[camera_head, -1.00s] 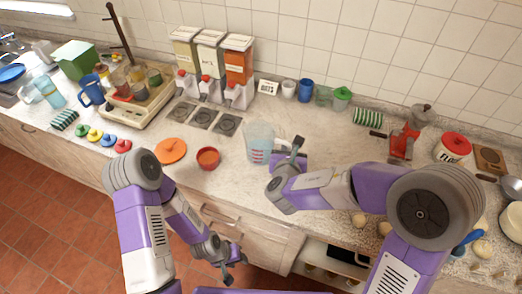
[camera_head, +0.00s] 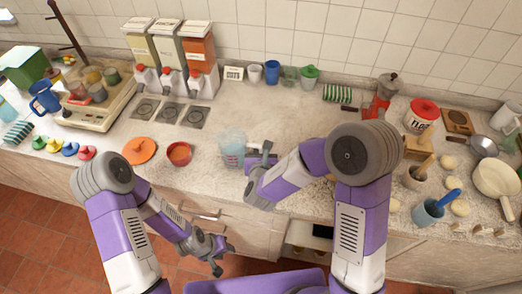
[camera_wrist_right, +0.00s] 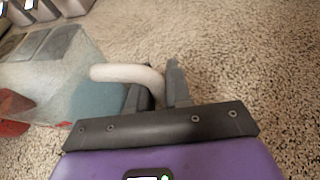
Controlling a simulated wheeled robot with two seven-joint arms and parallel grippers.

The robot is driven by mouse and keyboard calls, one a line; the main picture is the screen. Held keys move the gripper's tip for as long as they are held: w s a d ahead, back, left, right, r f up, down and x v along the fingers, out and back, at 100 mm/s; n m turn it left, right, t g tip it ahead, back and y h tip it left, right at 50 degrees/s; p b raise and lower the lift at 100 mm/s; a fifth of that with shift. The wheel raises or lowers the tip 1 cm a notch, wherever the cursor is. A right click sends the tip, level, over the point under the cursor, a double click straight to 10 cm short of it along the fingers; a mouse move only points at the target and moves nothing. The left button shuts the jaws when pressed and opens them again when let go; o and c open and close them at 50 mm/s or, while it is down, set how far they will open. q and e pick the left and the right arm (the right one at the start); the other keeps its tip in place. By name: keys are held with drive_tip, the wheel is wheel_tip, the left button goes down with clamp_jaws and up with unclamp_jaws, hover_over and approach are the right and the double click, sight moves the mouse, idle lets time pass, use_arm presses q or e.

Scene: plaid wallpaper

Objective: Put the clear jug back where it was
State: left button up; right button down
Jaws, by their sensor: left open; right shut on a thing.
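The clear jug (camera_head: 232,150) is at the middle of the counter near its front edge, right of a small orange-red bowl (camera_head: 180,153). My right gripper (camera_head: 263,156) is at its right side, shut on its handle. In the right wrist view the jug (camera_wrist_right: 98,98) is at the left, with its pale curved handle running between the fingers of my right gripper (camera_wrist_right: 160,88). I cannot tell whether the jug's base touches the counter. My left gripper (camera_head: 217,256) is open and empty, low in front of the cabinets.
An orange lid (camera_head: 139,150) lies left of the bowl. Three dark square plates (camera_head: 171,112) lie before the dispensers (camera_head: 166,70). Cups and a green-lidded jar (camera_head: 309,76) line the wall. Counter behind and right of the jug is clear; a blue-handled pot (camera_head: 428,213) stands further right.

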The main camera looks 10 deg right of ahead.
drive_tip(key=shift+r, duration=0.15)
drive_tip(key=c, duration=1.5)
unclamp_jaws()
drive_tip(key=shift+f, duration=0.25)
drive_tip(key=o, duration=0.4)
drive_tip(key=shift+r, duration=0.1)
drive_tip(key=shift+o, duration=0.2)
